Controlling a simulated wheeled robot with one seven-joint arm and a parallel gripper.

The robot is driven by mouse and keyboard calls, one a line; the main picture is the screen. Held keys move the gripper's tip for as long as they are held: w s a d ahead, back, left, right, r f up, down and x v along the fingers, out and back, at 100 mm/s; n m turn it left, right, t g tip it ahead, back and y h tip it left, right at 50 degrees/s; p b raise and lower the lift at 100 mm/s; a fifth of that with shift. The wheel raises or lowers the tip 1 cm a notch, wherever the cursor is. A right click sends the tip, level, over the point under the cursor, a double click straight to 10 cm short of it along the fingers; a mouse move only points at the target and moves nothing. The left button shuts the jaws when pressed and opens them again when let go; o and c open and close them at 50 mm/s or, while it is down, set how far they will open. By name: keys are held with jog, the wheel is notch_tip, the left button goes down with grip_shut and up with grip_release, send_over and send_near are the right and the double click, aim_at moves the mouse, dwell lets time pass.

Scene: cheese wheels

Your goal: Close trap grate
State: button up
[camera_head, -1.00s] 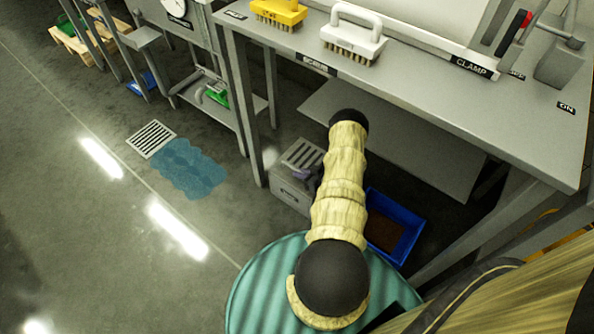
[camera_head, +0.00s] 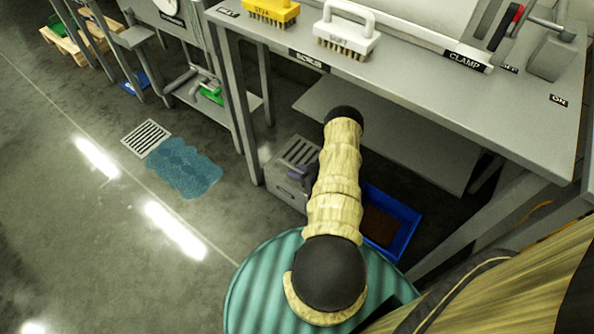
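A grey box-shaped trap (camera_head: 285,184) stands on the floor under the table, left of my arm. A slatted grate (camera_head: 299,151) shows at its top; its right side is hidden behind my arm, and I cannot tell whether it is fully shut. A second slatted grate (camera_head: 146,138) lies flat in the floor at the left.
A blue tray (camera_head: 409,226) with brown contents is right of my arm. The steel table (camera_head: 420,95) carries a yellow brush (camera_head: 270,10), a white brush (camera_head: 346,38) and a clamp. A blue puddle (camera_head: 185,167) lies beside the floor grate.

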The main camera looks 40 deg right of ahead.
jog(key=p+v, duration=0.5)
jog(key=v, duration=1.2)
